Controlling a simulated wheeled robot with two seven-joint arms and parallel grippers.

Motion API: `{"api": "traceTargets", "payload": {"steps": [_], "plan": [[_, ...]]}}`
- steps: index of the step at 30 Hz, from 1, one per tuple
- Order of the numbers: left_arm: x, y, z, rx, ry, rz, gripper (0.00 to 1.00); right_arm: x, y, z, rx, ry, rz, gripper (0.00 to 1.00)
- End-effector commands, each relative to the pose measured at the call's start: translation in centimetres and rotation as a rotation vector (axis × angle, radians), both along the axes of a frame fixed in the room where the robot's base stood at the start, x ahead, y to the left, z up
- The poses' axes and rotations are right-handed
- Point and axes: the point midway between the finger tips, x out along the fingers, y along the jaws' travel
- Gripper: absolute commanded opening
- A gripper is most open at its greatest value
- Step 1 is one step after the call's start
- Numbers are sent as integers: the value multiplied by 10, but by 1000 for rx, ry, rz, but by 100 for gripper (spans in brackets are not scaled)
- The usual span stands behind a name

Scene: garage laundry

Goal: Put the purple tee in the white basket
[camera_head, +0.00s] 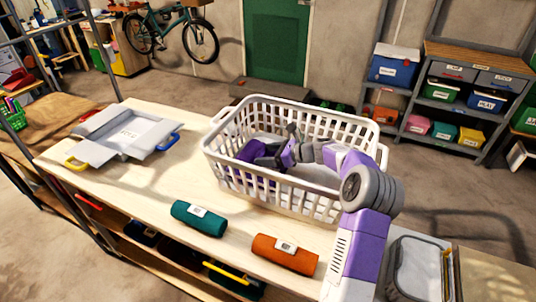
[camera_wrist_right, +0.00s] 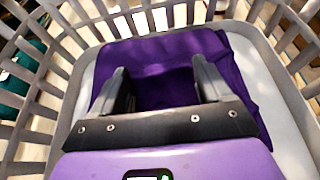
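The white basket (camera_head: 262,190) stands on the wooden table, with slatted walls and an open top. The purple tee (camera_head: 248,151) lies inside it at the left part of the floor; in the right wrist view the tee (camera_wrist_right: 150,50) is spread flat on the basket's pale bottom. My right gripper (camera_head: 278,150) reaches down into the basket from the right. In the right wrist view my right gripper (camera_wrist_right: 163,75) has its two fingers wide apart over the tee, with nothing gripped between them. My left gripper is out of view.
A teal roll (camera_head: 199,218) and an orange roll (camera_head: 285,254) lie along the table's front edge. A grey folding board (camera_head: 125,133) with yellow and blue handles sits at the left. A grey bin (camera_head: 415,270) stands at the right front. The table between board and basket is clear.

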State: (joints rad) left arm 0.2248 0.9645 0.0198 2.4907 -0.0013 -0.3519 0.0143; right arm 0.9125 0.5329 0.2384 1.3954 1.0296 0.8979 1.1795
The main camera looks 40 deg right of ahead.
Motion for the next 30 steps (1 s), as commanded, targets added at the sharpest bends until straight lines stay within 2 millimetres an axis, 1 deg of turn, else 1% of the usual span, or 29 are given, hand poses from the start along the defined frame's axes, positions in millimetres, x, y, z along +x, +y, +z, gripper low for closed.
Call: {"api": "traceTargets", "payload": {"steps": [1, 3, 4, 11, 14, 17, 24, 27, 30], "plan": [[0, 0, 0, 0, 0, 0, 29, 0, 0, 0, 0, 0, 0, 86], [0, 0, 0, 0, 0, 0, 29, 0, 0, 0, 0, 0, 0, 97], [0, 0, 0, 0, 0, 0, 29, 0, 0, 0, 0, 0, 0, 99], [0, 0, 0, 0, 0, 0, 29, 0, 0, 1, 0, 0, 0, 99], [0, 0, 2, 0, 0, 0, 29, -1, -1, 5, -1, -1, -1, 99], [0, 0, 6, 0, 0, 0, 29, -12, -7, 10, -1, 0, -3, 99], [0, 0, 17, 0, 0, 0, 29, -45, -24, 26, -1, 1, -4, 99], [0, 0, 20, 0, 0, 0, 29, -55, -29, 30, -1, 0, -2, 99], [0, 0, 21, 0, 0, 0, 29, -60, -31, 32, 0, 0, -1, 99]]}}
